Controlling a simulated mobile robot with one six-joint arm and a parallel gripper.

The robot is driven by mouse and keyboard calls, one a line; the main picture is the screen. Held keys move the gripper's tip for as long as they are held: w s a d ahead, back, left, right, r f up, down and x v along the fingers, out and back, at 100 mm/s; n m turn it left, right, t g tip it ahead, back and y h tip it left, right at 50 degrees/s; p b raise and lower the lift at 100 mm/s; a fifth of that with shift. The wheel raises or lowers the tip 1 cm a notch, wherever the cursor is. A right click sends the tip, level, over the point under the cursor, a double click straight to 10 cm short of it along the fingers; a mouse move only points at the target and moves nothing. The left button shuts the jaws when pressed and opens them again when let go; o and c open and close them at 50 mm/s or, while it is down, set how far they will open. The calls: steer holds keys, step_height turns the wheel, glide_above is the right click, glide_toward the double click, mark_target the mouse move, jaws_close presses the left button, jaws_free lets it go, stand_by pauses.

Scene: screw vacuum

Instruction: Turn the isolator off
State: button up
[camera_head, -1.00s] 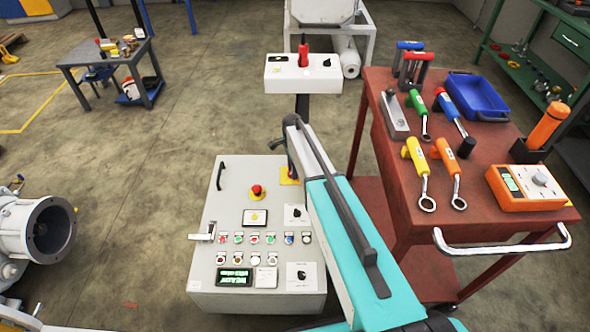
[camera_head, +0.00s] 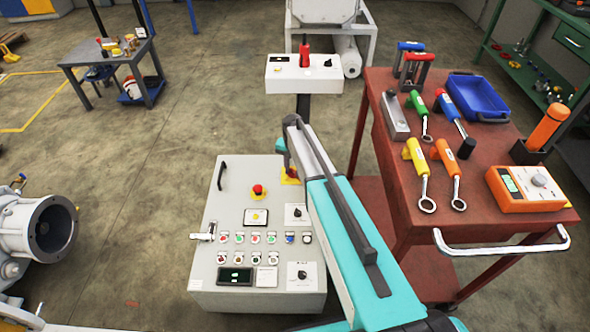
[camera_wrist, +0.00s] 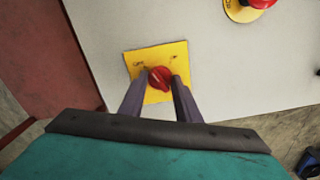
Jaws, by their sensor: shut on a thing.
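The isolator is a red rotary knob (camera_wrist: 159,78) on a square yellow plate (camera_wrist: 142,58) with small dark labels I cannot read surely. The plate sits on the grey control cabinet (camera_head: 235,190), and its yellow edge shows in the head view beside my arm. In the wrist view my gripper (camera_wrist: 161,79) is shut on the knob, one finger on each side. The knob looks turned at a slant to the plate. In the head view my arm hides the knob and most of my fingers.
A red emergency stop (camera_head: 258,190) stands on the cabinet top, with several buttons and dials below it. A white switch box on a post (camera_head: 304,73) stands behind. A red tool cart (camera_head: 405,215) is close on the right. Floor at the left is open.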

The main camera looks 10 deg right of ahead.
mark_target(293, 171)
steer(key=shift+s+a+f+n, duration=0.1)
steer(key=shift+s+n, duration=0.05)
steer(key=shift+n, duration=0.8)
steer(key=shift+s+a+n, duration=0.1)
steer(key=shift+s+n, duration=0.05)
steer(key=shift+n, duration=0.8)
steer(key=o, duration=1.1)
steer(key=shift+c, duration=0.2)
steer(key=shift+w+d, duration=0.1)
steer(key=shift+w+r, duration=0.1)
steer(key=shift+r, duration=0.15)
steer(key=shift+r, duration=0.2)
step_height(293, 171, up, 13)
